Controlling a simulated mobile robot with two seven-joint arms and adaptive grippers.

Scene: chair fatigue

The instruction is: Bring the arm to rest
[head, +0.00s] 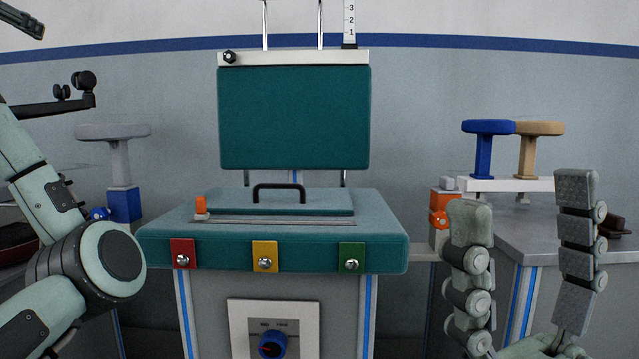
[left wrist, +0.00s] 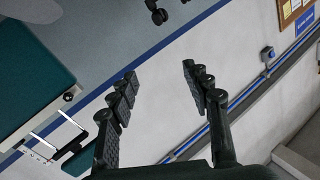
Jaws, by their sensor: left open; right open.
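My right gripper (head: 522,200) stands upright at the lower right of the head view. Its two fingers are spread wide with nothing between them, in front of the right-hand bench. My left arm comes in at the left edge of the head view, bent at a pale green and dark grey joint. In the left wrist view, my left gripper (left wrist: 160,80) is open and empty, its dark fingers apart in front of the wall and its blue stripe. No object touches either gripper.
A teal seat (head: 190,250) with red, yellow and green tags stands in the middle, below a teal backrest (head: 294,118). A dial panel (head: 240,320) is beneath. Blue (head: 484,155) and tan (head: 527,158) padded posts stand right; a grey one (head: 122,160) stands left.

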